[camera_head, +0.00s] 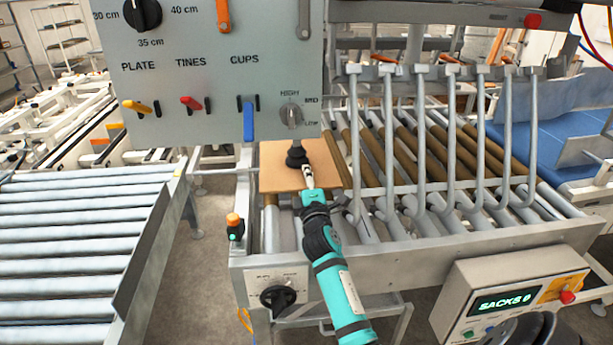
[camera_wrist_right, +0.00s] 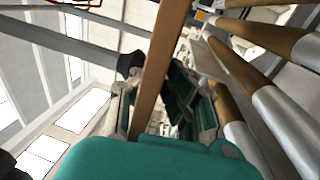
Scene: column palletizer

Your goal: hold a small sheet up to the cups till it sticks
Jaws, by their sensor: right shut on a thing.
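A small tan sheet (camera_head: 276,178) is held up below the control panel, at the near end of the roller frame. My right gripper (camera_head: 308,178) is shut on its near edge. In the right wrist view the sheet (camera_wrist_right: 163,50) shows edge-on as a brown strip between the fingers (camera_wrist_right: 155,110). A black suction cup (camera_head: 296,156) overlaps the sheet in the head view. In the wrist view a dark cup (camera_wrist_right: 130,63) sits right beside the sheet's face; I cannot tell whether it is pressed on or stuck. Other cups are not clearly visible. My left gripper is out of view.
The grey panel (camera_head: 205,90) has levers, including a blue CUPS lever (camera_head: 249,120) pointing down. Curved grey tines (camera_head: 420,140) stand just right of the sheet. A roller conveyor (camera_head: 80,245) lies left, a SACKS 0 counter box (camera_head: 510,300) lower right.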

